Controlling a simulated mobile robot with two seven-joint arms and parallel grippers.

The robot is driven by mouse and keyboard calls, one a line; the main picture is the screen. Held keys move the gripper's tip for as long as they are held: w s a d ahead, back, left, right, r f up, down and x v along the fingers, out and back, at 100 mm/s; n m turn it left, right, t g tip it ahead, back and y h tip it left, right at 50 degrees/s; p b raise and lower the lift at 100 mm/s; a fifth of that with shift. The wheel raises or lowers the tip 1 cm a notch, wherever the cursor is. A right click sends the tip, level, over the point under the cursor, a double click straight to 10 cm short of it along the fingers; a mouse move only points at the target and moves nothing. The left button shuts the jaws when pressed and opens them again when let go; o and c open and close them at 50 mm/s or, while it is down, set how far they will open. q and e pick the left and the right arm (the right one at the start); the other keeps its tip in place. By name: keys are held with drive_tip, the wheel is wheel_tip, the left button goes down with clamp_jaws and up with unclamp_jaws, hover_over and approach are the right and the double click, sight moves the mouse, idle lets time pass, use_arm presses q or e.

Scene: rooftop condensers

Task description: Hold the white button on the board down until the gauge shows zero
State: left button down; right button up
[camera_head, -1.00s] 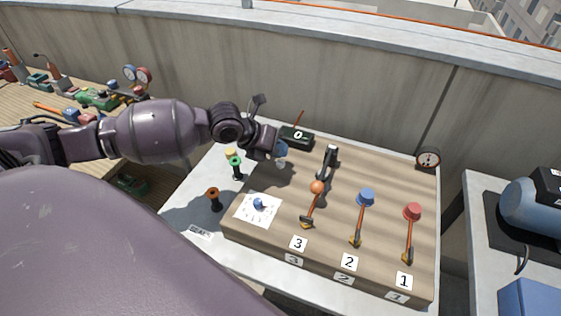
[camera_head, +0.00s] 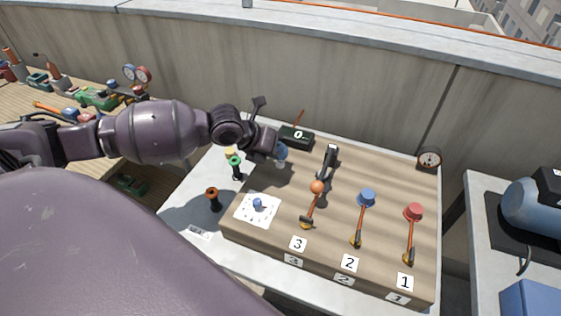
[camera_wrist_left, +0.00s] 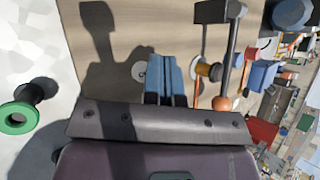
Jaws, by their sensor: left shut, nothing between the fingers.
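The wooden board (camera_head: 380,185) lies tilted on the bench. My left gripper (camera_head: 282,152) is over its back left part, with its blue fingers shut and empty. In the left wrist view the shut fingers (camera_wrist_left: 165,76) point down at the board. A pale round button (camera_wrist_left: 139,72) shows just beside the fingers there, partly covered; I cannot tell whether they touch it. In the head view my gripper hides it. The round dial gauge (camera_head: 429,158) stands at the board's back right corner; its needle is too small to read. My right gripper is not in view.
Several levers with orange, blue (camera_head: 367,197) and red knobs stand on the board, with a black-handled lever (camera_head: 331,158) near my gripper. A dark box marked 0 (camera_head: 297,137) is behind it. Green (camera_head: 236,166) and orange-topped spools stand at the left. A white card (camera_head: 271,217) carries a blue knob.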

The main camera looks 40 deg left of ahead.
use_arm(q)
drive_tip(key=shift+f, duration=0.25)
idle(0.3)
drive_tip(key=shift+f+b, duration=0.35)
idle(0.3)
idle(1.9)
idle(0.8)
drive_tip(key=shift+r, duration=0.25)
drive_tip(key=shift+r+p, duration=0.5)
drive_tip(key=shift+r, duration=0.3)
